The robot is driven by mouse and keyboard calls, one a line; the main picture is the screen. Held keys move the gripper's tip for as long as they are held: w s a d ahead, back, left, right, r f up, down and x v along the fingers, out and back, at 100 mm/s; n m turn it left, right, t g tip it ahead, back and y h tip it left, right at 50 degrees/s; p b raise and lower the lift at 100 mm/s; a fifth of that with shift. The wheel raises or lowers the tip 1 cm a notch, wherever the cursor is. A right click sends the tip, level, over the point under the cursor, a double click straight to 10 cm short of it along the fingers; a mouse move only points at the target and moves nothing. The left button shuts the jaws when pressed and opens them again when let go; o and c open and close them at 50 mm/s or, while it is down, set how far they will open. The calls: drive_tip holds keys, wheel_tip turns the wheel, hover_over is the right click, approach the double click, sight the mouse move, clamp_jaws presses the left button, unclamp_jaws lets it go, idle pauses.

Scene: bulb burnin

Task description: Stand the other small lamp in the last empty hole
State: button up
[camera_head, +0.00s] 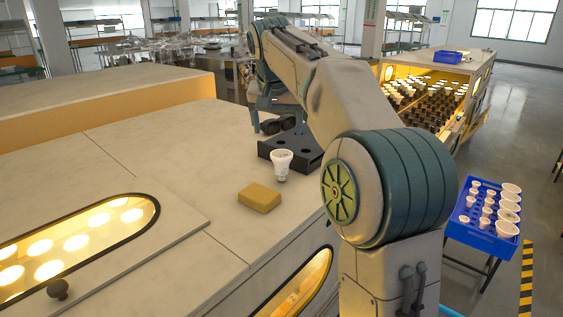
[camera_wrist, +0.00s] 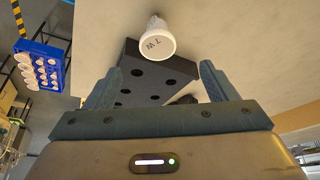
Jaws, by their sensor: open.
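A black block with holes (camera_head: 296,151) lies on the bench top. The wrist view shows the block (camera_wrist: 135,62) with several open holes. A white lamp (camera_head: 281,160) stands on its narrow base at the block's near side. In the wrist view the lamp (camera_wrist: 155,44) shows its round face, marked "TW", over the block's edge. Dark round shapes (camera_head: 279,125) show just behind the block, below my gripper; I cannot tell what they are. My gripper (camera_wrist: 158,85) is open above the block, its fingers apart with nothing held.
A yellow block (camera_head: 260,198) lies on the bench left of the lamp. A lit window panel with a dark knob (camera_head: 57,289) is at lower left. A blue crate of white lamps (camera_head: 483,232) stands off the bench at right. A lit cabinet of lamps (camera_head: 425,90) stands behind.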

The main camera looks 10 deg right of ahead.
sight(281, 154)
drive_tip(key=x, duration=0.8)
drive_tip(key=shift+f, duration=0.1)
drive_tip(key=shift+p+x, duration=0.75)
drive_tip(key=shift+x, duration=1.95)
drive_tip(key=shift+s+d, duration=0.1)
drive_tip(key=shift+d, duration=0.1)
drive_tip(key=c, duration=1.2)
drive_tip(key=shift+o, duration=0.2)
